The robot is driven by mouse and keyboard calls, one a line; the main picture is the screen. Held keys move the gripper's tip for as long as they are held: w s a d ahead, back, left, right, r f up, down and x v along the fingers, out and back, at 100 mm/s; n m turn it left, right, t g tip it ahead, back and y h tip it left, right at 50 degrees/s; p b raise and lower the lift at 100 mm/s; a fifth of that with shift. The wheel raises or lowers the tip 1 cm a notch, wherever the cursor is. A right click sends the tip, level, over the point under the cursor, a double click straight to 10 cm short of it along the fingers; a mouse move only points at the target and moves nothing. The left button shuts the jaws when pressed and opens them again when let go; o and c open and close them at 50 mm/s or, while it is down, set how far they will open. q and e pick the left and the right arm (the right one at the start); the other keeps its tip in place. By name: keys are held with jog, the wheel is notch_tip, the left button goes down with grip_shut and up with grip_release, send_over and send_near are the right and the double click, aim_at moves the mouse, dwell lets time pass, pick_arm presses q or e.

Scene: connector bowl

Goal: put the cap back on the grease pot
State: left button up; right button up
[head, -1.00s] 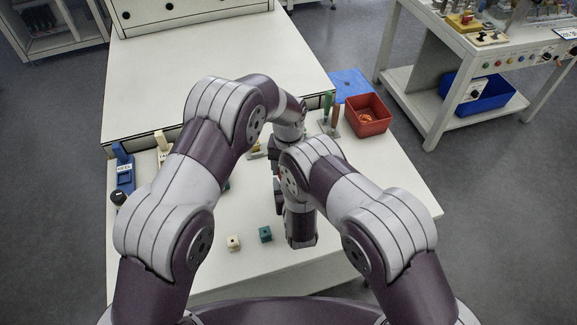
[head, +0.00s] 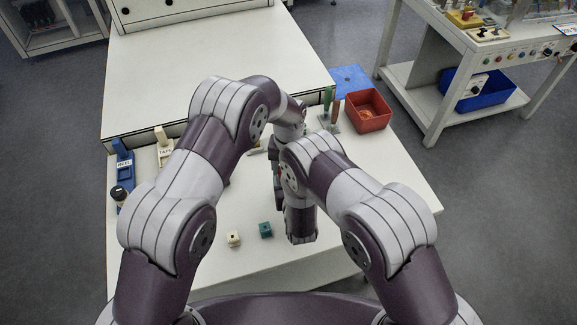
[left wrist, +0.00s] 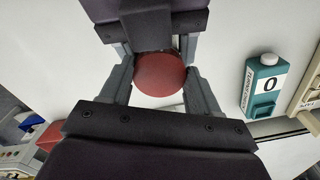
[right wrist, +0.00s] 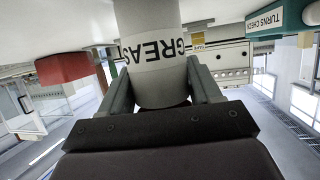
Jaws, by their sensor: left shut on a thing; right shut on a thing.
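The red round cap (left wrist: 160,75) sits between the fingers of my left gripper (left wrist: 159,62), which is shut on it. The white grease pot (right wrist: 158,75) stands between the fingers of my right gripper (right wrist: 154,66), which is shut on it. Its "GREASE" label appears upside down in the right wrist view. In the left wrist view my right gripper's dark body lies just beyond the cap. In the head view my arms cover most of both grippers.
A red bin (head: 367,122) and upright tools (head: 328,100) stand at the right. Blue (head: 122,165) and cream (head: 163,150) holders stand left. A teal counter (left wrist: 265,85) is nearby.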

pick_arm(q)
jog(key=shift+s+f, duration=0.1)
jog(key=shift+f, duration=0.4)
